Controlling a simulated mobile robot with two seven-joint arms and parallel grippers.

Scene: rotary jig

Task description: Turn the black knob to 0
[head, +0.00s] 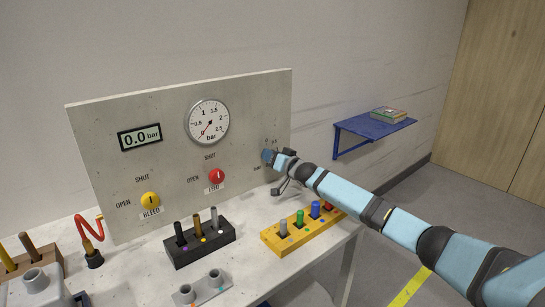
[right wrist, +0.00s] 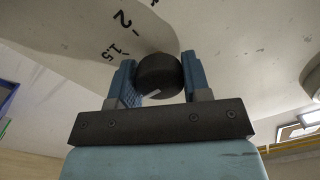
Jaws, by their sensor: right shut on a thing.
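The black knob (right wrist: 159,74) sits on the grey panel between the two blue fingers of my right gripper (right wrist: 160,82) in the right wrist view. The fingers are shut on its sides. A short white line shows on the knob's edge. The scale marks 2 and 1.5 show on the panel at upper left of the knob; no 0 mark is visible there. In the head view my right gripper (head: 268,156) is at the right part of the panel (head: 110,180) and hides the knob. My left gripper is not in view.
The panel carries a gauge (head: 208,121), a display (head: 139,137) reading 0.0 bar, a yellow bleed knob (head: 150,200) and a red feed knob (head: 217,176). A yellow block (head: 272,241) with coloured pegs stands below my right arm. A black peg block (head: 200,248) stands left of it.

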